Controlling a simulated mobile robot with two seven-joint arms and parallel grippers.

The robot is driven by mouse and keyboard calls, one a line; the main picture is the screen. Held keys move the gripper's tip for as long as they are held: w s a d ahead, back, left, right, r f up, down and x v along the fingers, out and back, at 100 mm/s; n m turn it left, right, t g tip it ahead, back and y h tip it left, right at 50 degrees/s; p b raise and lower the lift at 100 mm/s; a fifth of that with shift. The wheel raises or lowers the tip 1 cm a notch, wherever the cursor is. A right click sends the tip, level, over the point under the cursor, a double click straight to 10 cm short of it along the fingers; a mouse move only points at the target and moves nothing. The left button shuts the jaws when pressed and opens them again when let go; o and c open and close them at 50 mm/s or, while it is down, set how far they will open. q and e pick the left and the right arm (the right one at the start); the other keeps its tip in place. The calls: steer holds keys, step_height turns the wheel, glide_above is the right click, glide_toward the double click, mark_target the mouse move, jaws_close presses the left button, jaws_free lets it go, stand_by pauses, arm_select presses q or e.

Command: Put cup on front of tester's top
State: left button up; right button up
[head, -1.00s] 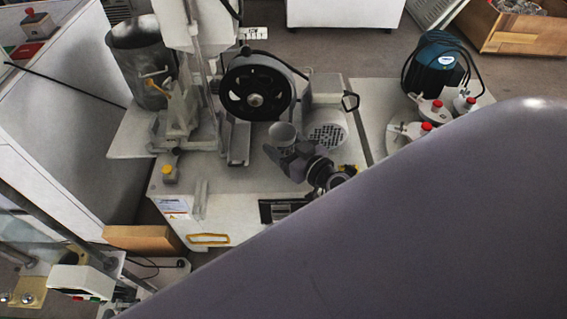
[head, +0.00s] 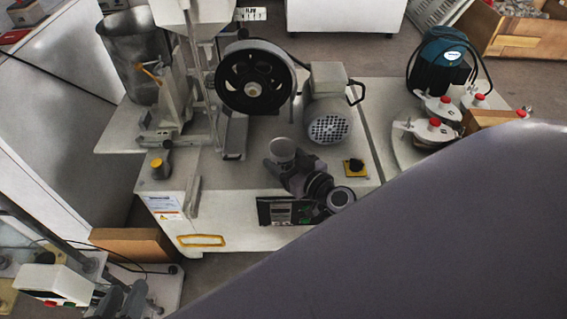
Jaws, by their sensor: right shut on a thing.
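A small pale grey cup (head: 282,149) is in my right gripper (head: 284,166), over the front part of the tester's top (head: 232,186). The dark gripper is shut on the cup and comes in from the lower right. The cup looks upright. I cannot tell whether its base touches the top, as the fingers hide it. The tester is a whitish machine with a black wheel (head: 285,92) and a motor (head: 328,127) behind the cup. My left gripper (head: 122,299) seems to show at the bottom left edge, dark and partly cut off; its jaws are unclear.
A yellow-and-black switch (head: 354,167) is right of my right gripper, and a yellow knob (head: 157,163) is at the top's left. A brown block (head: 130,242) lies left of the tester. Clear surface lies left of the cup. My large arm link covers the lower right.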

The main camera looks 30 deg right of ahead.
steer(key=shift+f, duration=0.2)
steer(key=o, duration=1.1)
steer(key=shift+r, duration=0.1)
steer(key=shift+r, duration=0.2)
steer(key=shift+s, duration=0.35)
steer(key=v, duration=1.1)
steer(key=shift+s, duration=0.15)
